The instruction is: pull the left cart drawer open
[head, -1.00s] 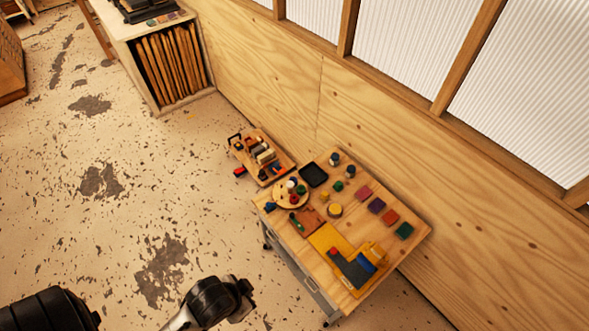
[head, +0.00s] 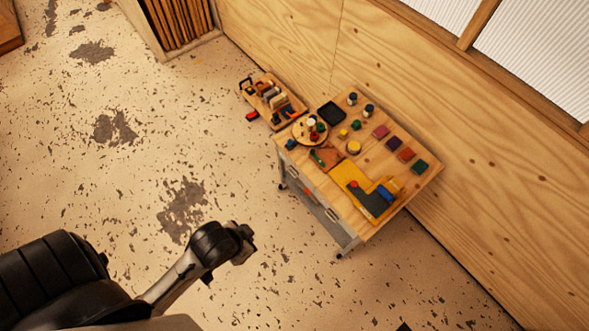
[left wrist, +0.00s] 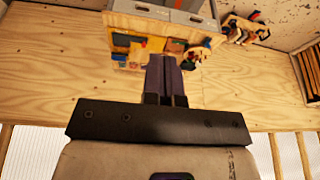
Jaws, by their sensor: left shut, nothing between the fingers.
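The wooden-topped cart (head: 300,160) stands against the plywood wall in the head view. Its grey drawer front (head: 325,212) faces my arm, with small pale handles on it. In the left wrist view the cart appears inverted at the top, with grey drawer fronts (left wrist: 170,17) side by side. The drawers look closed, though the picture is small. My left gripper (head: 243,243) is in front of the cart, apart from it. Its dark fingers (left wrist: 165,80) are together and empty in the left wrist view. My right gripper is not in view.
Coloured blocks, jars and a yellow-and-grey piece (head: 370,195) lie on the cart top. A small wooden tray (head: 290,117) with items sits beyond its left end. A shelf with upright boards (head: 178,22) is at the back. The speckled floor before the cart is clear.

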